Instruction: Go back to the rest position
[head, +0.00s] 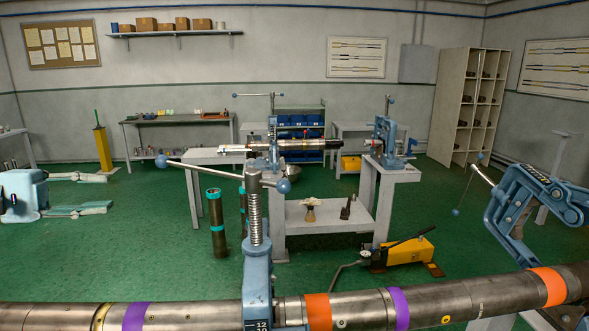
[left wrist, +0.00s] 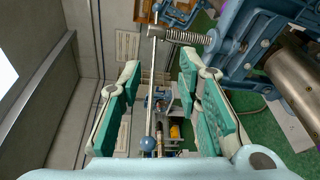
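My left gripper (head: 108,192) is at the left of the head view, its two grey-green fingers spread apart with nothing between them. In the left wrist view my left gripper (left wrist: 160,62) also shows both green-padded fingers wide apart. The near vise's handle bar (head: 205,170) with its blue ball ends lies to the right of the fingers in the head view. In the left wrist view the blue ball (left wrist: 147,143) shows in the gap between the fingers, with no visible grip on it. My right gripper is not in view.
A long pipe (head: 190,316) with purple and orange bands runs across the front, under the near vise (head: 257,270). Another blue vise (head: 520,205) stands at the right. A workbench (head: 330,215) and a yellow pump (head: 405,250) stand beyond. Green floor is clear at the left.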

